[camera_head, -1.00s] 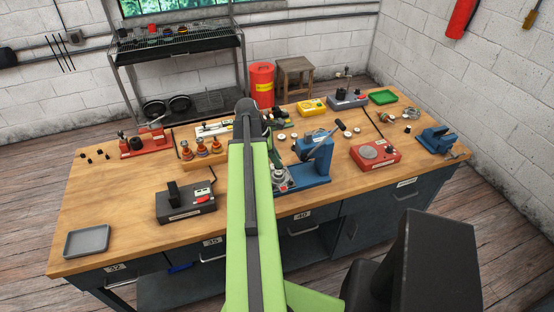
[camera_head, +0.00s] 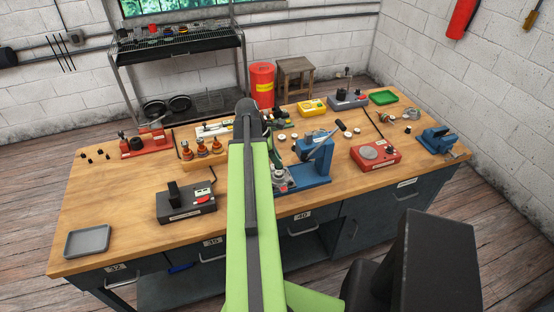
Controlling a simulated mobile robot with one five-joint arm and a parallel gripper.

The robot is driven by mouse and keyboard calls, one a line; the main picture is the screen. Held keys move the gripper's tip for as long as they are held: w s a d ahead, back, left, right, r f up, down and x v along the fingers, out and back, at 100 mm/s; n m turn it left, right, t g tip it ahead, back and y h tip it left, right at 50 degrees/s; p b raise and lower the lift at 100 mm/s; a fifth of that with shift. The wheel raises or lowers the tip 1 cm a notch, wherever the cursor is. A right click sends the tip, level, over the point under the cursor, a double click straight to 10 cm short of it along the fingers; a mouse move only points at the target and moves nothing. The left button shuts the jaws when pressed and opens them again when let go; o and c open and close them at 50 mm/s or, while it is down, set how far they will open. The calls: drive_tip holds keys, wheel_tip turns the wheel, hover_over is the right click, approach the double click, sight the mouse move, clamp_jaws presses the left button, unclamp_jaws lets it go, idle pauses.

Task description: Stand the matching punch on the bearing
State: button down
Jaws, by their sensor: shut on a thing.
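My green arm reaches over the bench, and my dark gripper (camera_head: 269,140) shows only in part at its far end, beside the blue press (camera_head: 317,158). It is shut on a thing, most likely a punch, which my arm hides. A grey metal part (camera_head: 280,178) sits at the left end of the press base, half behind my arm. I cannot tell whether it holds the bearing.
A black device (camera_head: 186,206) and a grey tray (camera_head: 88,241) are at the front left. A red device (camera_head: 375,155) and a blue vise (camera_head: 438,140) are at right.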

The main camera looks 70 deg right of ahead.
drive_tip(key=shift+f, duration=0.1)
drive_tip(key=shift+f+b, duration=1.3)
drive_tip(key=shift+b, duration=0.1)
drive_tip(key=shift+f, duration=0.1)
idle(0.3)
drive_tip(key=c, duration=1.2)
unclamp_jaws()
drive_tip(key=shift+c, duration=0.2)
wheel_tip(320, 180, up, 8)
drive_tip(key=p, duration=0.8)
